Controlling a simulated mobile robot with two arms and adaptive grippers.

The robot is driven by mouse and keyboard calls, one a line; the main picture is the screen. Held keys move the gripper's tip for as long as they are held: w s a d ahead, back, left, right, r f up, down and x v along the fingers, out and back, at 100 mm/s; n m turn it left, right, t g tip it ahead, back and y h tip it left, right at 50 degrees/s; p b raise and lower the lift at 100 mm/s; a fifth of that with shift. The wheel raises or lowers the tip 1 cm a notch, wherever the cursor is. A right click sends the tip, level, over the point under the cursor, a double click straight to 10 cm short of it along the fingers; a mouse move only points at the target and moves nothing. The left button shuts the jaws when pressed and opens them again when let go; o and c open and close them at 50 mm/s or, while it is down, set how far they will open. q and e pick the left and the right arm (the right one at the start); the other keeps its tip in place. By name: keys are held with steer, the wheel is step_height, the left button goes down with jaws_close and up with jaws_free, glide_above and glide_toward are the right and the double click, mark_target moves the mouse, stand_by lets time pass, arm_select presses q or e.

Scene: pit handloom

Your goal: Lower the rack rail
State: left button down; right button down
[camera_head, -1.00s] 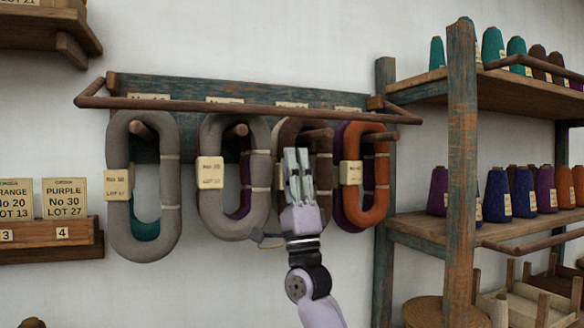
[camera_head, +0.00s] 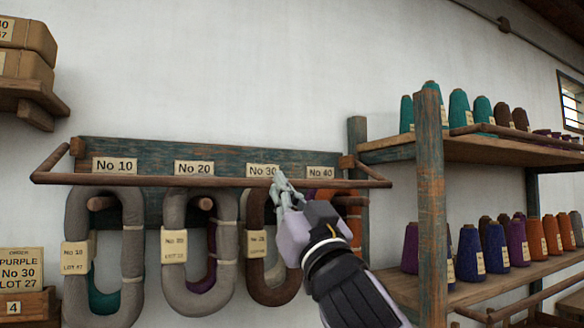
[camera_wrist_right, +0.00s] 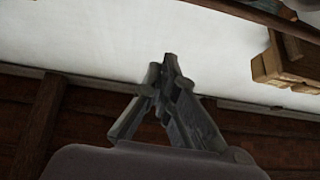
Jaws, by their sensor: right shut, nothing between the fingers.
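The rack rail (camera_head: 140,181) is a thin brown wooden bar across the front of the blue-green rack board (camera_head: 223,153). It runs level in front of the tops of the hanging yarn hanks, with short arms at both ends reaching back to the board. My right gripper (camera_head: 280,180) is shut and empty, with its fingertips at the rail below the No 30 label (camera_head: 263,170). I cannot tell whether they touch it. In the right wrist view the shut fingers (camera_wrist_right: 170,62) show against white wall and dark beams; the rail is not clear there. My left gripper is out of view.
Grey hanks (camera_head: 103,240), a brown hank (camera_head: 262,285) and an orange hank hang on pegs behind the rail. A shelf unit with a worn post (camera_head: 431,200) and yarn cones stands to the right. Shelves with boxes are at the left edge.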

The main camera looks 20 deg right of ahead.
mark_target(256, 182)
steer(key=w+r+p, duration=0.3)
steer(key=w+p, duration=0.3)
steer(key=w, duration=0.5)
steer(key=shift+h, duration=0.3)
steer(key=f+b, duration=0.1)
steer(key=b, duration=0.2)
steer(key=w+f+t+b, duration=0.1)
steer(key=f+b, duration=0.1)
steer(key=b, duration=0.2)
steer(key=shift+w+a+f+b, duration=0.1)
steer(key=shift+w+b, duration=0.05)
steer(key=shift+b, duration=0.15)
steer(key=shift+f+t+b, duration=0.1)
steer(key=shift+t+b, duration=0.3)
steer(key=shift+b, duration=0.25)
